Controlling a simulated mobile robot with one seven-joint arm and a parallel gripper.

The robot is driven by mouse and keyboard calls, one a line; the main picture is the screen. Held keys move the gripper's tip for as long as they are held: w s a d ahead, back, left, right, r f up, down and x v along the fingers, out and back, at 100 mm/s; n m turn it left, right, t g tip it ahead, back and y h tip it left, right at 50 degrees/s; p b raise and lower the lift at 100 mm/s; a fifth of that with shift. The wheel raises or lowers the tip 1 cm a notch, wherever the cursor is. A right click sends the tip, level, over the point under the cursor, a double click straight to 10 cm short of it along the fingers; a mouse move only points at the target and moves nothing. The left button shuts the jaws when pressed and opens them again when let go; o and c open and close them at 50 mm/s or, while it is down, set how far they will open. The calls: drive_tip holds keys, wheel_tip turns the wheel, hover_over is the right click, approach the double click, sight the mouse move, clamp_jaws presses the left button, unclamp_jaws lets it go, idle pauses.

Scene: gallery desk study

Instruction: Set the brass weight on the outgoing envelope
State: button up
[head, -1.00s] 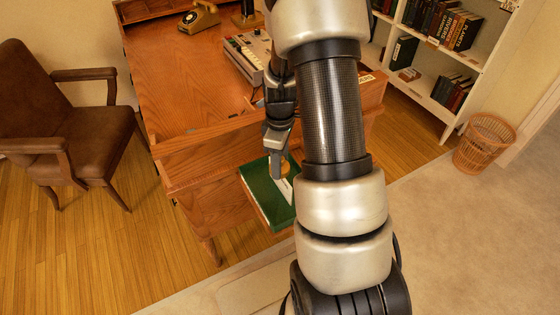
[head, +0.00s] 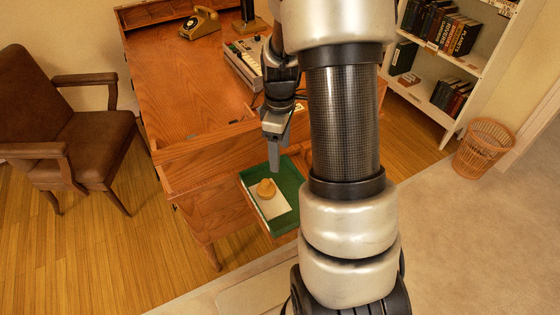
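The brass weight (head: 266,188), small and rounded, rests on a pale sheet, which looks like the outgoing envelope (head: 272,208). The envelope lies on the green surface (head: 287,180) pulled out from the desk's near side. My gripper (head: 275,172) points down at the far side of the weight, apart from it in the picture. Its fingers show edge-on, so the gap between them cannot be seen. My arm hides what lies to the right of the green surface.
The wooden desk (head: 180,90) holds a telephone (head: 199,22) and a keyed machine (head: 243,60). A brown armchair (head: 75,135) stands at left. A bookshelf (head: 425,75) and a wicker basket (head: 484,148) stand at right. Carpet is clear at the lower right.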

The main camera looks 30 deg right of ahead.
wheel_tip(320, 180, up, 4)
hover_over(272, 189)
drive_tip(key=s+d, duration=0.1)
drive_tip(key=d, duration=0.1)
drive_tip(key=shift+s+d+r, duration=0.1)
drive_tip(key=c, duration=0.3)
drive_tip(key=shift+n, duration=0.8)
drive_tip(key=w+a+f+b, duration=0.1)
drive_tip(key=a+f+b, duration=0.1)
drive_tip(key=b, duration=0.1)
drive_tip(key=w+a+f+b, duration=0.1)
drive_tip(key=f+b, duration=0.2)
drive_tip(key=b, duration=0.1)
drive_tip(key=w+a+f+b, duration=0.1)
drive_tip(key=a+f+b, duration=0.1)
drive_tip(key=f+b, duration=0.1)
drive_tip(key=shift+w+a+f, duration=0.25)
drive_tip(key=shift+w+a, duration=0.1)
drive_tip(key=shift+w, duration=0.05)
clamp_jaws()
drive_tip(key=f+b, duration=0.1)
drive_tip(key=f, duration=0.5)
drive_tip(key=f+b, duration=0.1)
drive_tip(key=f, duration=0.3)
drive_tip(key=shift+w+a+b, duration=0.1)
drive_tip(key=shift+a+b, duration=0.15)
drive_tip(key=shift+b, duration=0.1)
